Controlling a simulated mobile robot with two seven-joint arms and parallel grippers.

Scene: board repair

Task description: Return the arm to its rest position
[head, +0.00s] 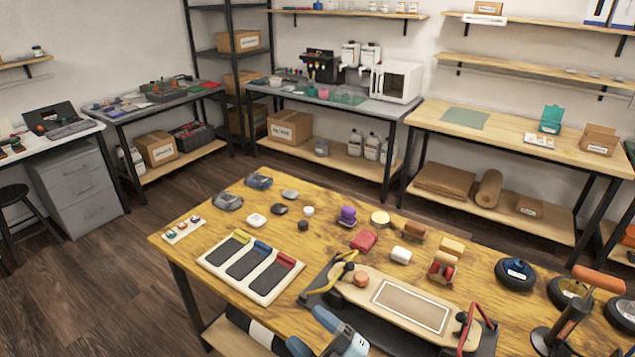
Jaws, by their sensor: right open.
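A long wooden board deck (375,291) with a pale rectangular patch lies on a dark stand on the wooden worktable (205,243). A yellow clamp (341,268) stands at its left end and a red clamp (466,323) at its right end. My right gripper (330,335), white and blue-grey, shows at the bottom edge, in front of the deck. It is open, with nothing seen in it, and part of it is cut off by the frame. My left gripper is not in view.
A white tray (208,259) with three dark pads lies left of the deck. Small parts, a red block (363,240) and a purple piece (347,215) are spread behind. Black wheels (515,274) and an orange-handled tool (567,318) stand at right. Other benches line the walls.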

